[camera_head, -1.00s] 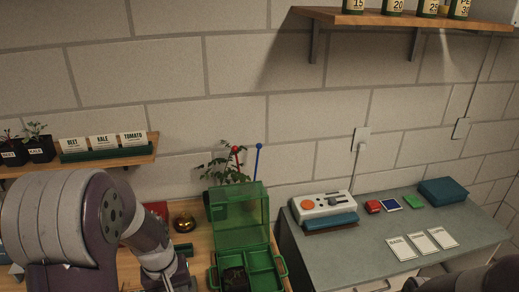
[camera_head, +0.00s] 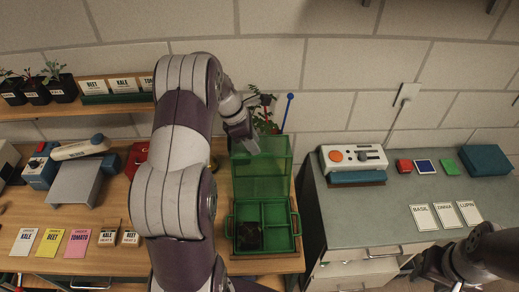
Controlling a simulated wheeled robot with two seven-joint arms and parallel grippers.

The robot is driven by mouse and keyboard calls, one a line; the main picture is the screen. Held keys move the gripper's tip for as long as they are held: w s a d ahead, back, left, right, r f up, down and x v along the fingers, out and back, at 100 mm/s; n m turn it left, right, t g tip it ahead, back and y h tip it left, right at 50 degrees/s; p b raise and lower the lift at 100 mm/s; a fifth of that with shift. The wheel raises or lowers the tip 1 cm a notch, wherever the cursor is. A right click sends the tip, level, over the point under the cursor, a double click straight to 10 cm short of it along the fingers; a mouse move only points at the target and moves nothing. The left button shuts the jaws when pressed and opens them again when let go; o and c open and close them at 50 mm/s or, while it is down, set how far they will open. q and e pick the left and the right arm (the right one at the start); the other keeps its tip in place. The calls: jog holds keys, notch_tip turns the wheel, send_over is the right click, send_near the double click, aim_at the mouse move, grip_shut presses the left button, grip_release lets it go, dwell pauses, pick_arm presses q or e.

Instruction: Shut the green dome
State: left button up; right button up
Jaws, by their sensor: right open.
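The green dome (camera_head: 262,172) is a see-through lid standing raised at the back of a green tray (camera_head: 297,222). The tray has several compartments and handles at its sides. A dark block of soil (camera_head: 248,237) sits in its front left compartment. My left gripper (camera_head: 252,146) is at the upper left edge of the raised lid; its fingers are small and I cannot tell whether they are open or touch the lid. My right gripper (camera_head: 428,272) is open and empty by the front of the grey cabinet at the lower right.
My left arm covers part of the wooden bench left of the tray. A plant (camera_head: 265,118) and a blue-topped stick (camera_head: 288,110) stand behind the lid. The grey cabinet (camera_head: 360,215) to the right holds an orange-buttoned device (camera_head: 352,158) and several cards.

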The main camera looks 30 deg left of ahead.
aim_at(262, 156)
pick_arm(q)
jog(key=w+f, duration=0.1)
jog(key=d+f, duration=0.1)
jog(key=shift+w+f+p, duration=0.4)
jog(key=shift+s+d+f, duration=0.15)
jog(key=shift+d+f, duration=0.05)
jog(key=shift+f, duration=0.1)
jog(key=shift+s+f, duration=0.1)
jog(key=shift+s, duration=0.4)
jog(key=shift+w, duration=0.15)
jog(key=shift+w+f, duration=0.15)
jog(key=shift+w, duration=0.05)
jog(key=c, duration=0.3)
jog(key=shift+w, duration=0.1)
grip_shut()
jog(key=shift+s+d, duration=0.1)
jog(key=shift+s, duration=0.2)
pick_arm(e)
jog(key=shift+d+r, duration=0.1)
jog(key=shift+r, duration=0.85)
pick_arm(q)
jog(key=shift+w, duration=0.1)
pick_arm(e)
jog(key=shift+w, duration=0.1)
